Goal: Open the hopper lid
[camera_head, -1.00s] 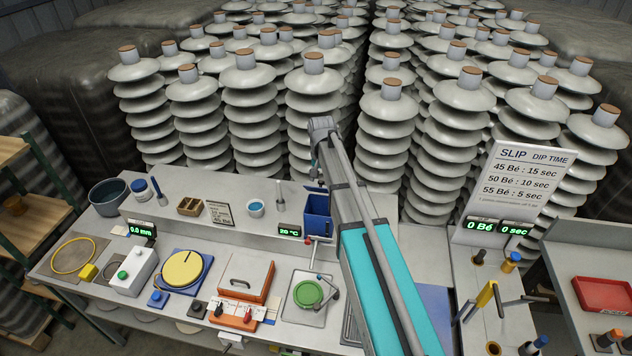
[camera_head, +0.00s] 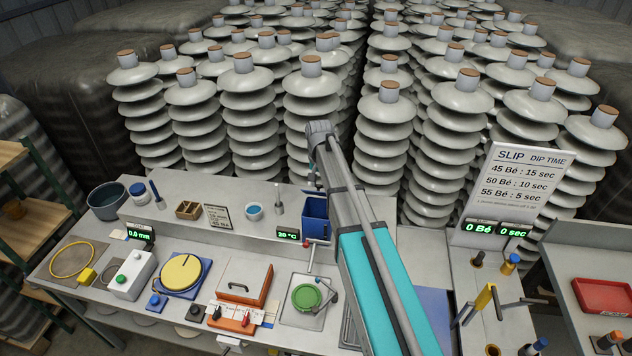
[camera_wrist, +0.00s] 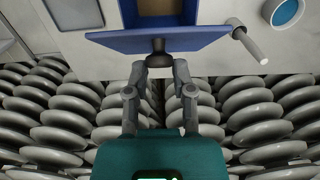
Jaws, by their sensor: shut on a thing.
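The blue hopper (camera_head: 316,222) stands at the back of the bench, left of my arm in the head view. In the wrist view, its blue lid (camera_wrist: 112,43) is a tilted plate with a dark knob (camera_wrist: 158,50) on its near face. Past the lid, the blue hopper walls (camera_wrist: 129,12) and a brownish inside show, so the lid is at least partly raised. My gripper (camera_wrist: 160,64) is shut on the knob. In the head view my arm largely hides the gripper and lid.
A grey rod (camera_wrist: 248,44) sticks out beside the hopper. A small cup of blue liquid (camera_head: 254,211) stands to its left on the bench shelf. Rows of tall insulator stacks (camera_head: 310,95) crowd close behind the bench. A slip sign (camera_head: 515,190) stands at the right.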

